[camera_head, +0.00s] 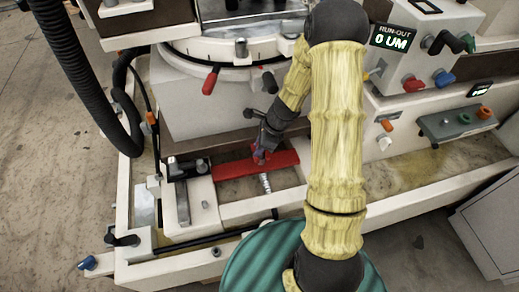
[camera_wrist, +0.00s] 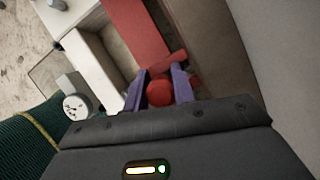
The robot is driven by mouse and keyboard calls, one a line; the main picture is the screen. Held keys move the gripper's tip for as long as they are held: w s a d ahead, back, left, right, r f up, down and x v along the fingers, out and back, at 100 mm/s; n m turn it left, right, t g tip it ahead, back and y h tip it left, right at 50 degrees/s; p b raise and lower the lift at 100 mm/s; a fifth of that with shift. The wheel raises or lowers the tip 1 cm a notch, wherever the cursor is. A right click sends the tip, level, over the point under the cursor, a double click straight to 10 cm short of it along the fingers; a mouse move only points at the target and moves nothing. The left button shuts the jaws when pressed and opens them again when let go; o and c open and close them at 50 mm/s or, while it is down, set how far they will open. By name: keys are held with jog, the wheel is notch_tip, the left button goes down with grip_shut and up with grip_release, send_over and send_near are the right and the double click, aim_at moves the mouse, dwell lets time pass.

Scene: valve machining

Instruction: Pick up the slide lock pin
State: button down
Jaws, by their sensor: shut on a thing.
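The slide lock pin appears to be the red round-headed piece (camera_wrist: 159,91) between my fingers in the wrist view; only its head shows clearly. My gripper (camera_wrist: 160,76), with two purple fingers, is shut on it. In the head view my gripper (camera_head: 261,154) is low over the red bar (camera_head: 225,172) on the machine's front bed. The red bar also shows in the wrist view (camera_wrist: 136,30), running up from the fingertips. I cannot tell whether the pin is still seated in the bar. The pin is mostly hidden by the fingers in the head view.
A round table with a red-handled lever (camera_head: 210,81) stands behind my gripper. A black clamp (camera_head: 187,168) is left of the bar, and a threaded screw (camera_head: 266,184) is in front. The run-out display (camera_head: 391,39) reads 0 UM. The bed's right part (camera_head: 410,178) is clear.

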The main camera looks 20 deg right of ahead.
notch_tip(320, 180, up, 3)
jog(key=shift+r+p, duration=0.1)
jog(key=shift+p, duration=0.55)
jog(key=shift+s+r, duration=0.2)
jog(key=shift+s, duration=0.05)
jog(key=s+b, duration=0.5)
jog(key=s, duration=0.6)
jog(key=shift+s+f, duration=0.3)
jog(key=shift+f, duration=0.05)
jog(key=shift+b, duration=0.55)
jog(key=shift+s+d+f+b, duration=0.1)
jog(key=shift+s+b, duration=0.15)
jog(key=shift+b, duration=0.6)
